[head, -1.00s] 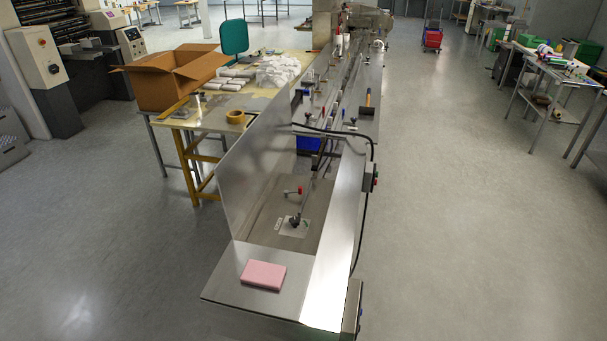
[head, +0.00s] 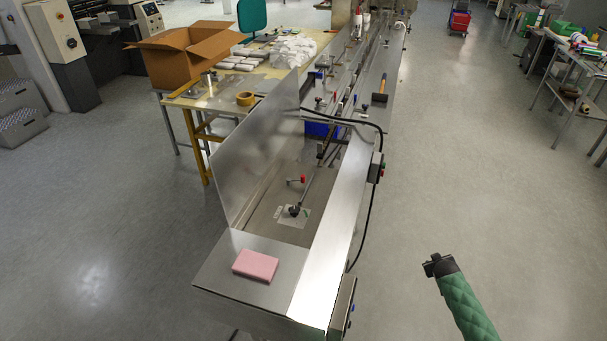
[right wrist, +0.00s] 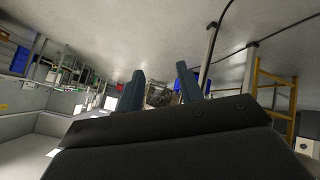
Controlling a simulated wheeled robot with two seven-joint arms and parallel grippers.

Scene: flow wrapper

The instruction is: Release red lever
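The red lever (head: 302,180) is a small handle with a red end. It stands inside the metal trough of the flow wrapper (head: 335,228), near a dark knob (head: 294,210) on a white label plate. My right gripper (head: 432,266) is at the lower right of the head view, over the floor, well to the right of the machine and apart from the lever. In the right wrist view the two fingers (right wrist: 162,82) are spread with nothing between them. The lever cannot be made out in that view. My left gripper is not in view.
A pink block (head: 256,265) lies on the machine's near end plate. A tall metal guard (head: 255,150) walls the trough's left side. A black cable (head: 374,215) hangs along the right side beside a switch box (head: 376,168).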

